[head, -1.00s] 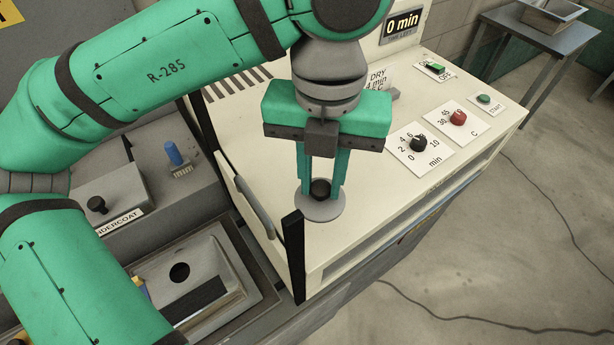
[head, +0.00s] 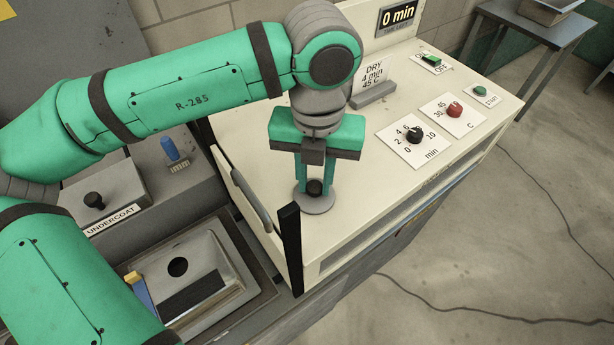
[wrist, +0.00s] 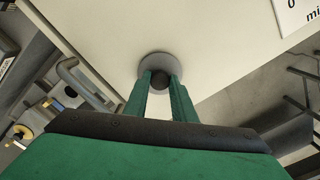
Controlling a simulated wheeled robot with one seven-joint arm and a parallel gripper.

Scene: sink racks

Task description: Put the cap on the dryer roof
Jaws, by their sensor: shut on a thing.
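The cap (head: 316,203) is a flat grey disc with a black knob on top. My gripper (head: 315,187) is shut on the knob, fingers pointing down. In the head view the cap is over the near left corner of the cream dryer roof (head: 357,190); I cannot tell whether it touches the roof or hangs just above it. In the wrist view the cap (wrist: 160,60) shows between the fingers (wrist: 160,82), with the roof (wrist: 215,30) behind it. The knob is partly hidden by the fingers.
Dials, switches and a DRY sign (head: 374,75) stand on the roof's right and back. A dark post (head: 290,248) rises at the near left corner. A sink basin (head: 190,275) and the UNDERCOAT box (head: 100,195) lie left. The roof's middle is clear.

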